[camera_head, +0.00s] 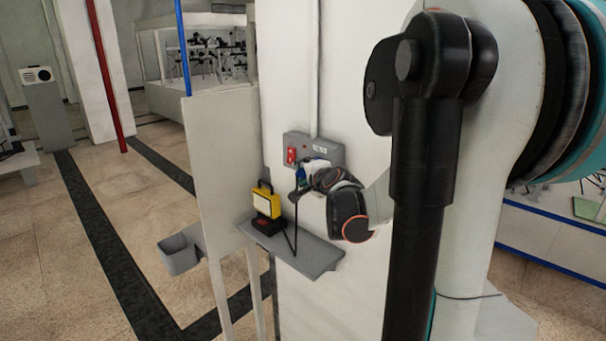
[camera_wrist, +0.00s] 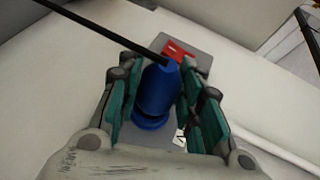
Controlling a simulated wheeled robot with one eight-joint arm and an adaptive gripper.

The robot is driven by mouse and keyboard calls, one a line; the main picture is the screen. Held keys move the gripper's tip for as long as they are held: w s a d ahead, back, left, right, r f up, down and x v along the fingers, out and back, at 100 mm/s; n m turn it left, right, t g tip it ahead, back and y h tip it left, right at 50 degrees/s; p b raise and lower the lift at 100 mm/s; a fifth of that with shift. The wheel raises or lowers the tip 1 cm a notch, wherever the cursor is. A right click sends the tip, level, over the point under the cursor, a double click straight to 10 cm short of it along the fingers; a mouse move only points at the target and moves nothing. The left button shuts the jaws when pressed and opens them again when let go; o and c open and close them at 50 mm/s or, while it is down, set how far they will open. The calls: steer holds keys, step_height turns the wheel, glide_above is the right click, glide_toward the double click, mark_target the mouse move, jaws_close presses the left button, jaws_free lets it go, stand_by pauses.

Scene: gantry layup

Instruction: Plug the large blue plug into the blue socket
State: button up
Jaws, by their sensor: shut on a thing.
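The large blue plug (camera_wrist: 158,92) sits between the two green-padded fingers of my gripper (camera_wrist: 157,88) in the wrist view, with a black cable (camera_wrist: 95,32) running from its end. My gripper is shut on it. The plug shows as a small blue patch (camera_head: 299,172) in the head view, in front of the lower part of the grey wall box (camera_head: 328,150). A blue ring (camera_wrist: 150,123) shows at the plug's far end, over the box. I cannot tell whether it is the plug's collar or the blue socket, nor whether the plug is seated.
A red switch (camera_head: 291,155) is on the box's left. Below, a grey shelf (camera_head: 305,255) holds a yellow work lamp (camera_head: 265,200); the black cable (camera_head: 295,220) hangs down to the shelf. A grey bin (camera_head: 180,255) is at the left. A thin panel (camera_head: 220,160) stands beside the wall.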

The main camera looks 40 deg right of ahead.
steer(key=shift+d, duration=0.95)
steer(key=o, duration=1.1)
steer(key=shift+o, duration=0.2)
steer(key=v, duration=0.8)
steer(key=shift+w, duration=0.2)
